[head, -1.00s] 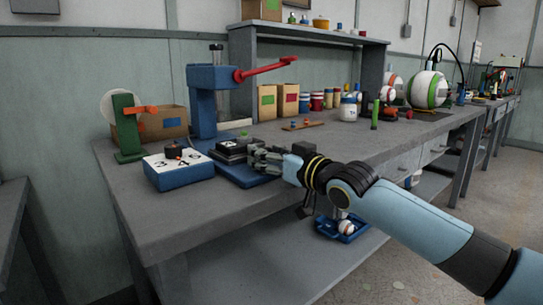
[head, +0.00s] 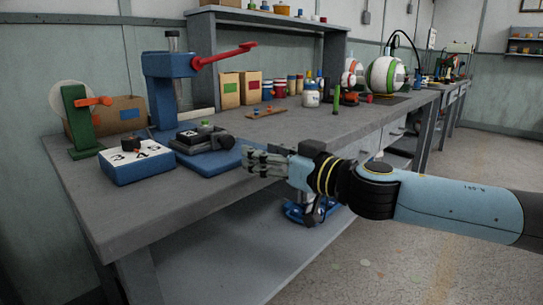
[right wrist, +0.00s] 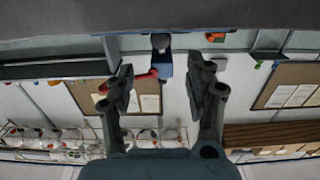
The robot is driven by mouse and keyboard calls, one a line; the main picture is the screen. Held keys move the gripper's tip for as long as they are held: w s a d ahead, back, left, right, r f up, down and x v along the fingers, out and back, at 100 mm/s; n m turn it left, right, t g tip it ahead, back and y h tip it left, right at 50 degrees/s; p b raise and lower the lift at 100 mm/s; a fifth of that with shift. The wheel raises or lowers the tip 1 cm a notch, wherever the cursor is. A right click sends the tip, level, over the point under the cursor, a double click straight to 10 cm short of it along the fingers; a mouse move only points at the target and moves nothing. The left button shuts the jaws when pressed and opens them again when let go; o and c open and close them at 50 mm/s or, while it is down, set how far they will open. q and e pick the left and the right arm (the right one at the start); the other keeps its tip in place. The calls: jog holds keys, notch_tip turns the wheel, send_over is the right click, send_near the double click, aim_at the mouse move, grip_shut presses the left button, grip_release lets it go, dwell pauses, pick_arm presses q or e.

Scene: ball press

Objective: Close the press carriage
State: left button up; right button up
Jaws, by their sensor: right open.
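The blue press (head: 167,68) stands at the left of the workbench, with a red lever (head: 225,56) pointing right and up. Its carriage is a dark grey block (head: 203,141) with a small green thing on top, out in front of the column on the blue base plate (head: 213,164). My right gripper (head: 248,160) is open and empty, just right of the carriage and apart from it in the picture. In the right wrist view its fingers (right wrist: 160,82) are spread, and the press (right wrist: 163,66) shows upside down beyond them. My left gripper is out of view.
A blue-and-white numbered box (head: 137,165) and a green stand (head: 80,120) with an orange handle are left of the carriage. Cardboard boxes (head: 230,90) and jars stand behind. The bench top (head: 140,210) is clear in front.

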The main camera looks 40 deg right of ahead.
jog(key=shift+s, duration=0.8)
